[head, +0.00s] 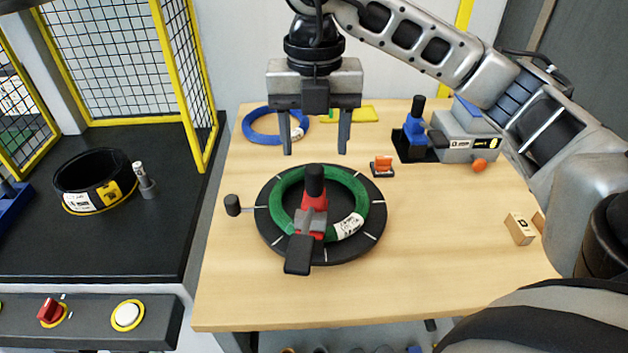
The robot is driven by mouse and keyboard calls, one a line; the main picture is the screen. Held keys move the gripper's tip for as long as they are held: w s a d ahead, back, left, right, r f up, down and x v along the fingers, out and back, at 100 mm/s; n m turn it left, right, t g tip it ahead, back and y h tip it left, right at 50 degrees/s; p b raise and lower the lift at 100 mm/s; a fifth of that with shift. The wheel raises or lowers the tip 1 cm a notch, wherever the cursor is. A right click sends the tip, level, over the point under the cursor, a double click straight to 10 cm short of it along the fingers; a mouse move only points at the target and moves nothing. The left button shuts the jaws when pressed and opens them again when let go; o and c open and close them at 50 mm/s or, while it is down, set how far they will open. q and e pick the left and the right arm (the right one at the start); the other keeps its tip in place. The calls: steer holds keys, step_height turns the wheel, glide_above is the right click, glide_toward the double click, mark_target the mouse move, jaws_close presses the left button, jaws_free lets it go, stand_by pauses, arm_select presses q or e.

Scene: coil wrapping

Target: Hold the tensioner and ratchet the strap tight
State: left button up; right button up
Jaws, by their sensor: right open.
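The red tensioner (313,203) with a black upright knob and a grey and black lever stands on the green coil (290,190). The coil lies on a round black turntable (268,236) on the wooden table. A white label shows on the coil's right front. I cannot make out the strap. My right gripper (315,142) points down with its two fingers wide apart and nothing between them. It appears above and behind the tensioner's knob, not touching it. My left gripper is not in view.
A blue coil (262,127) lies at the back left of the table (440,240). An orange clip-like piece (382,165) sits right of the turntable. A blue tool (414,128) and a grey box (465,140) stand at the back right.

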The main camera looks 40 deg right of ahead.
mark_target(314, 182)
step_height(314, 182, down, 7)
steer(key=shift+f, duration=0.85)
jaws_close()
stand_by(0.6)
